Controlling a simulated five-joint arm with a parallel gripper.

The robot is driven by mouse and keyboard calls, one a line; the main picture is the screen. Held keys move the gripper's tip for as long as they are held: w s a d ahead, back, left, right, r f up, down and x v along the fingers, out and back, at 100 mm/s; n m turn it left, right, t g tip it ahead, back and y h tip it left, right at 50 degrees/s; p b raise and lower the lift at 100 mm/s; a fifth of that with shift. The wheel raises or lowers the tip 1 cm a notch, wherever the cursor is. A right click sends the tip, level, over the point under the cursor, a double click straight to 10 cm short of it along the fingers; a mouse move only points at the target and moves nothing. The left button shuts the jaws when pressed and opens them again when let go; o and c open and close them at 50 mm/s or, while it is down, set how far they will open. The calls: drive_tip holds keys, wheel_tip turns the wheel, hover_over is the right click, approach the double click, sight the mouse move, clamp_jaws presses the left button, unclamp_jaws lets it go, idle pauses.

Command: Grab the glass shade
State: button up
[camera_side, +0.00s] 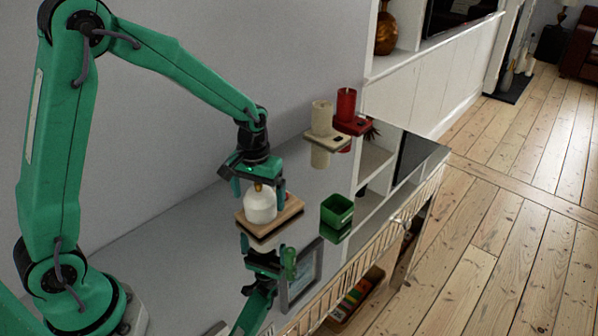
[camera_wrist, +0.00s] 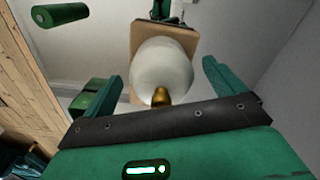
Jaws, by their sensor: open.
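The glass shade (camera_side: 260,208) is a white, rounded dome with a small brass-coloured cap on top. It stands upright on a wooden board (camera_side: 284,216) on the shiny table. In the wrist view the white shade (camera_wrist: 163,68) fills the middle, with its brass cap toward me and the board (camera_wrist: 204,43) behind it. My gripper (camera_side: 259,189) is open, pointing down just over the shade, with one finger on each side of its upper part. In the wrist view my fingers (camera_wrist: 160,75) flank the shade with visible gaps. I see no clear contact.
A small green open box (camera_side: 337,210) stands to the right of the board. A cream candle on a holder (camera_side: 322,118) and a red one (camera_side: 346,106) stand farther back. The glossy tabletop (camera_side: 190,265) mirrors my arm and the objects. A wall runs behind.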

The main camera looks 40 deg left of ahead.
drive_tip(key=shift+f, duration=1.05)
drive_tip(key=shift+c, duration=0.2)
drive_tip(key=c, duration=1.1)
